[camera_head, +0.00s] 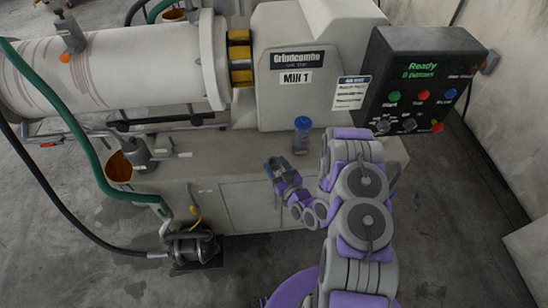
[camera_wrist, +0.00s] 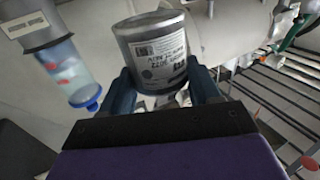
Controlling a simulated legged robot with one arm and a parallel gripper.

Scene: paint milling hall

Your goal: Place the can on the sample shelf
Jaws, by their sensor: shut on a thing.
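The can (camera_wrist: 158,52) is a grey metal cylinder with a printed white label, which appears upside down in the wrist view. My gripper (camera_wrist: 163,88) is shut on it, with one dark finger at each side of its body. In the head view my gripper (camera_head: 274,164) is over the front edge of the machine's ledge, left of a clear bottle with a blue cap (camera_head: 302,136). The can is small there and partly hidden by the fingers. I cannot tell any surface for certain as the sample shelf.
The bottle stands on the ledge (camera_head: 232,150) below the mill housing (camera_head: 300,85); it also shows in the wrist view (camera_wrist: 72,75). A black control panel (camera_head: 422,85) is at right. A green hose (camera_head: 80,135) and a pump (camera_head: 191,246) are at left. Dark bars (camera_wrist: 275,95) show in the wrist view.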

